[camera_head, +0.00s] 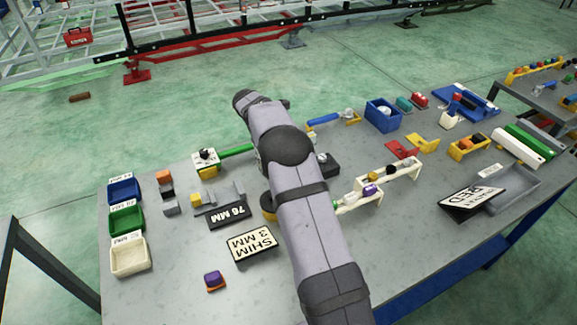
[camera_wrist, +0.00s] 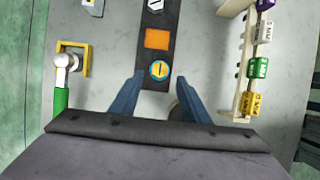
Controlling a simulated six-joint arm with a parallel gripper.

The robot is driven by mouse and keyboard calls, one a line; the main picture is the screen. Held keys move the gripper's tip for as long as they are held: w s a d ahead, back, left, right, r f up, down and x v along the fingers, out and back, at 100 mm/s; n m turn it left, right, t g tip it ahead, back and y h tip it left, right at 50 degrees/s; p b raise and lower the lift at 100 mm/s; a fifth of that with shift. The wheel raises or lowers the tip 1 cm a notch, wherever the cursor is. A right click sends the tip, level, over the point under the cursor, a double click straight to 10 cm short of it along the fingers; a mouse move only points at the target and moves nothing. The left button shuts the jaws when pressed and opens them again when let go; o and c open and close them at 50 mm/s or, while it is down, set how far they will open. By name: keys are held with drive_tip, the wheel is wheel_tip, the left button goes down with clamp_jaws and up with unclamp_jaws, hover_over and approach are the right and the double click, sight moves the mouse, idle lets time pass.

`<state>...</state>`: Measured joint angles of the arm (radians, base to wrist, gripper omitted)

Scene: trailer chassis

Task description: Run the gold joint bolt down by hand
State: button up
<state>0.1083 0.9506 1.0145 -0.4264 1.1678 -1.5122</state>
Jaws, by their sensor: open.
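In the wrist view a round gold bolt head (camera_wrist: 159,70) with a dark slot line and a blue rim sits on a dark strip (camera_wrist: 157,100). An orange square (camera_wrist: 157,39) lies on the strip just beyond it. My gripper (camera_wrist: 162,79) is open, with one blue finger on each side of the strip. The bolt head lies between the fingertips, apart from both. I cannot tell the height of the fingers above it. In the head view my arm hides the gripper and the bolt.
A rack with coloured tags (camera_wrist: 251,67) stands to the right in the wrist view. A yellow bracket with a green-handled tool (camera_wrist: 61,99) is at left. In the head view, a shim sign (camera_head: 252,243) and small bins (camera_head: 127,222) stand left of my arm.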

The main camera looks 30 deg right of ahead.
drive_tip(key=shift+p+x, duration=0.7)
drive_tip(key=shift+x, duration=1.5)
drive_tip(key=c, duration=1.1)
